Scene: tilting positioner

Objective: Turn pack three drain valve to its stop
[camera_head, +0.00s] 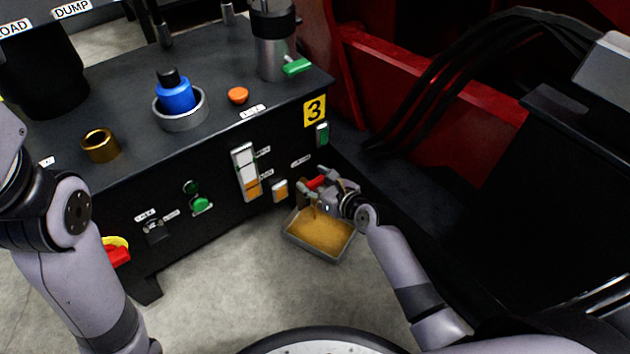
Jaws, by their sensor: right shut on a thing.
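The pack three drain valve shows as a red handle (316,183) low on the front of the black cabinet, below the yellow "3" plate (314,111). My right gripper (312,188) is at this handle, its fingers shut on it and hiding part of it. The valve body behind the fingers is mostly hidden. A grey drip tray (290,235) with amber liquid in it sits on the floor right below the gripper. A thin amber streak shows between the gripper and the tray. My left arm shows at the left, but its gripper is out of view.
The black cabinet (230,118) carries a blue-topped fitting (175,95), a brass ring (100,146), an orange button (238,95) and a green-handled cylinder (274,50). A white-and-orange gauge (245,170) is left of the valve. Red machinery (440,90) and black cables stand at right.

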